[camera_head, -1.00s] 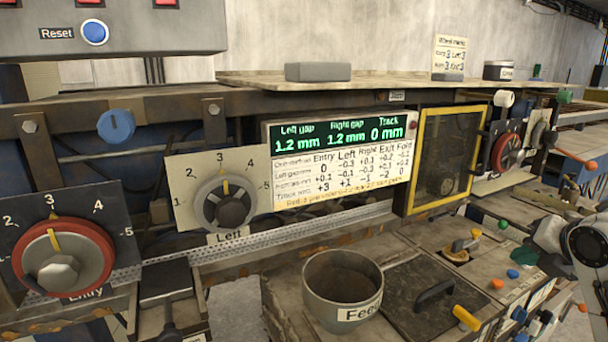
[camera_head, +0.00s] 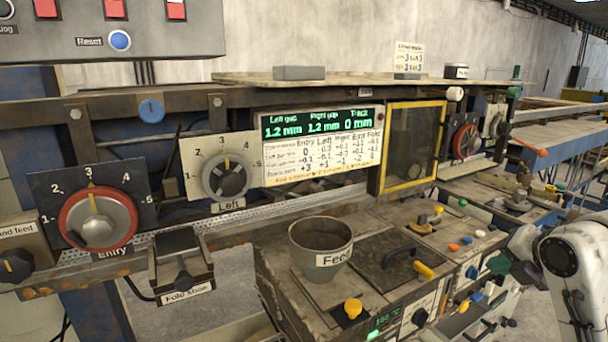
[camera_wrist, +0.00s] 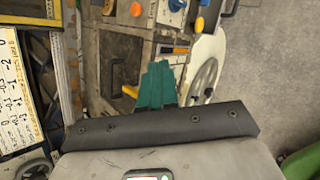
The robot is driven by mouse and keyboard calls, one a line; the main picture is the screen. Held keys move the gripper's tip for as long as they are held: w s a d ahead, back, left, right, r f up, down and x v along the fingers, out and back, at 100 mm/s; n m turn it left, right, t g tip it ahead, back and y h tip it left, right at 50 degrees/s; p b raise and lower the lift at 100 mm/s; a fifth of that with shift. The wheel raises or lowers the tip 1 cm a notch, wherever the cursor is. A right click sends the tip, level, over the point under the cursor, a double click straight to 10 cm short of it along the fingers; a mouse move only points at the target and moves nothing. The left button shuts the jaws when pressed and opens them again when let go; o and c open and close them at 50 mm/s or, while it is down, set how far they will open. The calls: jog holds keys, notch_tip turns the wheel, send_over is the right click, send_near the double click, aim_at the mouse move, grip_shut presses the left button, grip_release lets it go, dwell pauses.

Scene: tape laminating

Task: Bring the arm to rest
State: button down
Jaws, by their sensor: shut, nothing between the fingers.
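My arm (camera_head: 568,262) shows at the lower right of the head view, bent beside the right end of the feed bench. My gripper (camera_wrist: 157,72) is in the middle of the wrist view, its teal fingers together with nothing between them. The teal fingers also show in the head view (camera_head: 498,265), in front of the bench's right side. In the wrist view they overlap the bench's edge; whether they touch it I cannot tell. A pale disc-like part (camera_wrist: 205,70) lies partly behind them.
The laminating machine carries an Entry dial (camera_head: 98,218), a Left dial (camera_head: 226,178) and a green display (camera_head: 318,123) reading 1.2, 1.2 and 0 mm. A Feed pot (camera_head: 320,245) stands on the bench. A yellow-framed window (camera_head: 412,146) is behind.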

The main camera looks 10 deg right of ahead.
jog(key=s+a+f+m+g+y, duration=0.1)
jog(key=s+a+f+m+g, duration=0.1)
jog(key=s+a+f+m, duration=0.6)
jog(key=s+a+f+m+g+y, duration=0.15)
jog(key=a+f+m, duration=0.4)
jog(key=f, duration=0.65)
jog(key=s+f+m+g, duration=0.1)
jog(key=s+f+m, duration=0.3)
jog(key=s, duration=0.4)
jog(key=s+a+f+m+g+h, duration=0.1)
jog(key=s+f+m, duration=0.3)
jog(key=s, duration=0.4)
jog(key=s+a+f+m+g+h, duration=0.1)
jog(key=s+f+m, duration=0.3)
jog(key=s, duration=0.4)
jog(key=shift+s+a+f+g, duration=0.2)
jog(key=shift+s+g, duration=0.1)
jog(key=shift+g, duration=0.45)
jog(key=c, duration=1.8)
grip_release()
